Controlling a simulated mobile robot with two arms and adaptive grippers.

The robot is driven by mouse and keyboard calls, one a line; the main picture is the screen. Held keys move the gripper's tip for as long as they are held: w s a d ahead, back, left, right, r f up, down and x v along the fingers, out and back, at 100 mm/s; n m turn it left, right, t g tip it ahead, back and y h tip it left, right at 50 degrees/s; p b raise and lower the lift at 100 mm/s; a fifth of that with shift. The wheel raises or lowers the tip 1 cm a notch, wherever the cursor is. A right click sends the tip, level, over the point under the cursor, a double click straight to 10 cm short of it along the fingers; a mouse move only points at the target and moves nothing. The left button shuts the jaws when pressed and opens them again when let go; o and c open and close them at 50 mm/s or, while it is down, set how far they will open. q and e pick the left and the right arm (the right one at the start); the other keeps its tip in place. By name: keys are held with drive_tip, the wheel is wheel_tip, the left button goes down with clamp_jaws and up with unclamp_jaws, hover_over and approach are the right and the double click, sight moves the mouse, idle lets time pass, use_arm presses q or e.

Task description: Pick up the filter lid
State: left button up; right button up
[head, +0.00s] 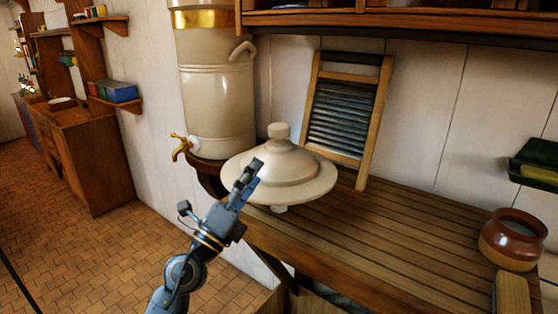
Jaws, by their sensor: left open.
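The filter lid (300,170) is a cream, wide-brimmed dome with a round knob on top. It is at the left end of the slatted wooden counter (390,245), in front of the tall cream water filter (218,100) with a brass tap. A small pale piece shows under its front rim. My left gripper (250,172) is open and empty, at the lid's front left, and its fingers overlap the brim in the picture. I cannot tell whether they touch it. My right gripper is not in view.
A washboard (343,120) leans on the wall behind the lid. A brown and cream pot (512,238) stands at the counter's right, below a green tray (536,165). A shelf (400,22) overhangs the counter. The counter's middle is clear.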

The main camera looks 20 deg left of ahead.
use_arm(q)
wheel_tip(320, 180, up, 3)
drive_tip(key=w+d+m+g+h, duration=0.2)
drive_tip(key=w+m+g+h, duration=0.1)
drive_tip(key=m, duration=0.5)
drive_tip(key=m+g+y, duration=0.3)
drive_tip(key=m+y, duration=0.1)
drive_tip(key=y, duration=0.2)
approach(273, 132)
drive_tip(key=shift+t, duration=0.3)
drive_tip(key=p+x, duration=0.3)
drive_tip(key=x, duration=0.3)
drive_tip(key=shift+w, duration=0.4)
drive_tip(key=shift+w+d+f, duration=0.1)
drive_tip(key=shift+w+d, duration=0.1)
drive_tip(key=shift+w, duration=0.25)
drive_tip(key=shift+w+p, duration=0.2)
drive_tip(key=shift+p, duration=0.25)
drive_tip(key=p+x, duration=0.2)
drive_tip(key=x, duration=0.2)
drive_tip(key=shift+w+d, duration=0.1)
drive_tip(key=shift+d, duration=0.05)
drive_tip(key=shift+w+d+f, duration=0.1)
drive_tip(key=shift+w+f, duration=0.05)
drive_tip(key=shift+w, duration=0.15)
